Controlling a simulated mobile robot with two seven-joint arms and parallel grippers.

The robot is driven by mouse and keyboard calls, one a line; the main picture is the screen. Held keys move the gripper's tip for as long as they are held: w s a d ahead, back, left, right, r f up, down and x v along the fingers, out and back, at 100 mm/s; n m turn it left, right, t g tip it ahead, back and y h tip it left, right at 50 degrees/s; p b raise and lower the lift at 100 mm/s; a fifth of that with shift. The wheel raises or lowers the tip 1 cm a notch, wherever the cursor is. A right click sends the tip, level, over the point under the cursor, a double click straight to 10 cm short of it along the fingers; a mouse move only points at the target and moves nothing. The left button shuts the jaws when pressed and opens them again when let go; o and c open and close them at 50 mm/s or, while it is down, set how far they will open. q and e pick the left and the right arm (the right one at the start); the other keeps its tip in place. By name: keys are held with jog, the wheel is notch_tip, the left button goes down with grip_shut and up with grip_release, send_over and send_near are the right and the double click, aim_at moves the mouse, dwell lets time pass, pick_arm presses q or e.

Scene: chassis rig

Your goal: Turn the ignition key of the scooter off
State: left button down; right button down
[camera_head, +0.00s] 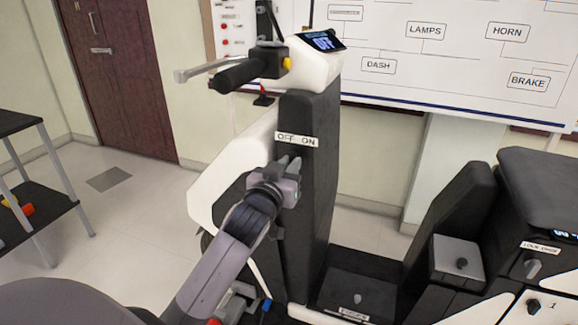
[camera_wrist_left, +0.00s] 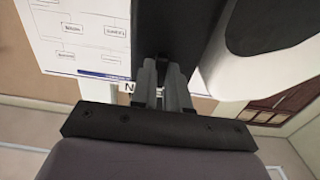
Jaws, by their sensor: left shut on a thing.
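The scooter's dark front column (camera_head: 310,190) stands in the middle of the head view, with a white "OFF ON" label (camera_head: 297,140) on it. My left gripper (camera_head: 289,166) is at the column just below this label. It is shut on the ignition key, which is mostly hidden by the fingers, so I cannot tell which way the key points. In the left wrist view the two grey fingers (camera_wrist_left: 165,85) are close together against the dark column (camera_wrist_left: 172,30). Part of the label (camera_wrist_left: 127,87) shows beside them. My right gripper is not in view.
The handlebar grip and lever (camera_head: 238,75) stick out left above my arm, under a lit display (camera_head: 322,41). The scooter seat (camera_head: 540,180) and a panel with knobs are at right. A dark shelf (camera_head: 35,200) stands at left. A whiteboard (camera_head: 450,50) hangs behind.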

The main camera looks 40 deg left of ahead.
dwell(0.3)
pick_arm(q)
jog(key=c, duration=1.1)
grip_release()
jog(key=shift+b+v, duration=0.45)
jog(key=shift+v, duration=3.15)
jog(key=shift+a, duration=0.1)
jog(key=s+d+f+m+g+h, duration=0.2)
jog(key=s+d+f, duration=0.1)
jog(key=f, duration=0.6)
jog(key=s+d+f+m+g+h, duration=0.1)
jog(key=s+d+f+h, duration=0.2)
jog(key=f, duration=0.6)
jog(key=s+d+f+g, duration=0.1)
jog(key=s+d+f, duration=0.1)
jog(key=s+f, duration=0.2)
jog(key=s+d+f+m+g+h, duration=0.1)
jog(key=s+d+f, duration=0.1)
jog(key=s+f, duration=0.2)
jog(key=s+d+f+m+g, duration=0.1)
jog(key=s+d+f, duration=0.1)
jog(key=s+f, duration=0.2)
jog(key=shift+s+d+f+g+h, duration=0.3)
jog(key=shift+f+g, duration=0.1)
jog(key=shift+f, duration=0.2)
